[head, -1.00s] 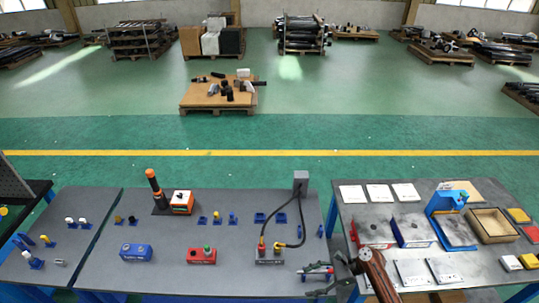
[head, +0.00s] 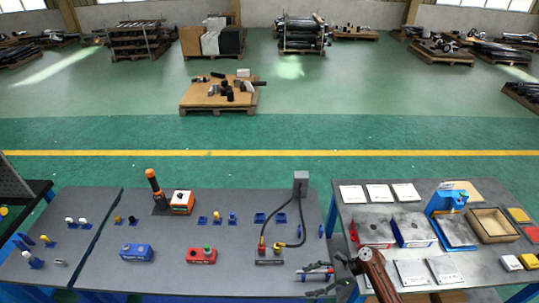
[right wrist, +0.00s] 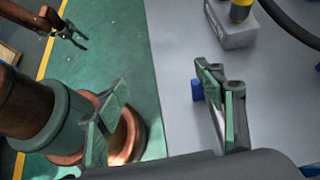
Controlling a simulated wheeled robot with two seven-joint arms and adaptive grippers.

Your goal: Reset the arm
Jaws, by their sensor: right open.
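My right gripper (head: 319,280) is at the front right corner of the long grey table (head: 225,275) in the head view, near the gap before the right-hand table. Its two fingers stand wide apart in the right wrist view (right wrist: 165,108), with nothing between them. One finger is over the table and the other over the green floor side. My left gripper (right wrist: 70,35) shows small at the upper left of the right wrist view, over the floor, its fingers apart and empty. It is not in the head view.
A grey block with red and yellow plugs (head: 270,262) and a black cable stands left of the right gripper. A small blue part (right wrist: 197,91) is close to one finger. The right-hand table (head: 350,220) holds plates and a blue stand (head: 449,200).

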